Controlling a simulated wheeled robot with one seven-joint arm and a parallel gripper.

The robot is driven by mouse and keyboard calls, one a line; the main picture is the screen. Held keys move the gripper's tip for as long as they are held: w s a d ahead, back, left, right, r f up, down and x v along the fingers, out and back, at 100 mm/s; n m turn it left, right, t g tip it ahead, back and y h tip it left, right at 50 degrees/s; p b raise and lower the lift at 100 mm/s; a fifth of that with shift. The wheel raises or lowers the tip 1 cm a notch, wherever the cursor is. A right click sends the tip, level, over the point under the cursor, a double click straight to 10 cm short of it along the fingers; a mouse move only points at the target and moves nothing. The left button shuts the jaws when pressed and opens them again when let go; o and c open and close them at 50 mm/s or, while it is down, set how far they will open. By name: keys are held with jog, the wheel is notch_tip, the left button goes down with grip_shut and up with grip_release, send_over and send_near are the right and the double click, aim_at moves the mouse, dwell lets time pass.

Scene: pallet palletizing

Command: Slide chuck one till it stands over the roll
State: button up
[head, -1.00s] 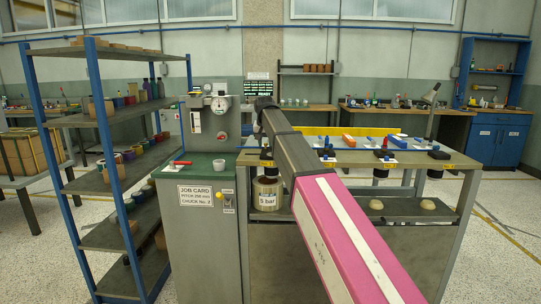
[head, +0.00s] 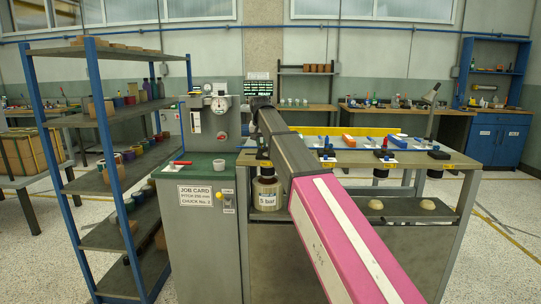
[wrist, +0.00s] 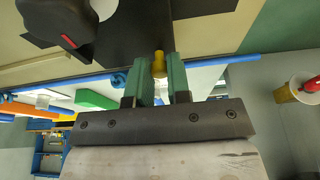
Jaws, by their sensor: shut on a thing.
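My gripper (wrist: 158,88) has green fingers in the wrist view, shut on a small yellow knob (wrist: 158,66). A dark plate lies just past the knob; which chuck the knob belongs to is not clear. In the head view the fingers are hidden behind my arm. Several dark chucks hang along the front of the bench; the leftmost chuck (head: 264,153) is partly covered by my arm.
A blue shelf rack (head: 105,150) is further left. Two pale domes (head: 426,204) lie on the lower shelf at right.

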jog(key=shift+d, duration=0.1)
dwell(0.8)
jog(key=o, duration=0.9)
jog(key=shift+c, duration=0.2)
jog(key=shift+r, duration=2.5)
jog(key=shift+s, duration=0.1)
